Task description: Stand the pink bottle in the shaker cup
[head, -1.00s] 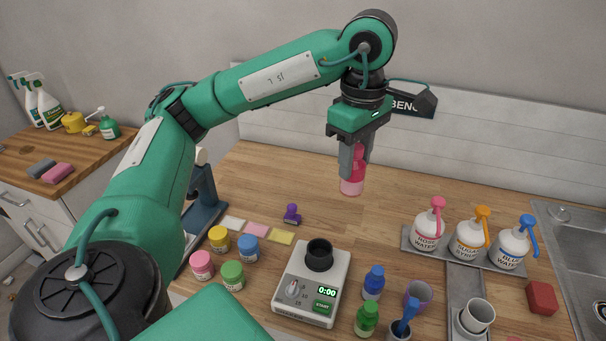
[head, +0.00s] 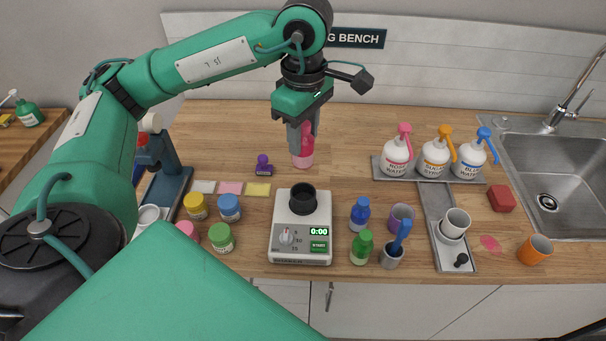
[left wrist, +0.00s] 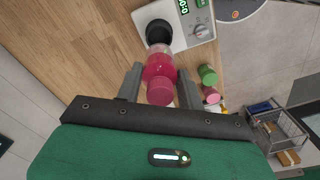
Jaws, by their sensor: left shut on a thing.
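The pink bottle (head: 303,158) is held upright by my left gripper (head: 302,138) above the counter. It also shows in the left wrist view (left wrist: 160,75). My left gripper is shut on it, one finger on each side. The shaker cup (head: 303,197) is a black round cup on the white shaker (head: 301,240) with a dial and a green display reading 0:00. In the left wrist view, the cup (left wrist: 158,29) shows just beyond the bottle's far end. The bottle is above and apart from the cup. My right gripper is not seen.
A blue bottle (head: 360,214) and a green bottle (head: 361,247) stand right of the shaker. Several jars (head: 229,207) stand to its left, with a purple stamp (head: 264,166) behind. Three pump bottles (head: 434,157) stand at the back right.

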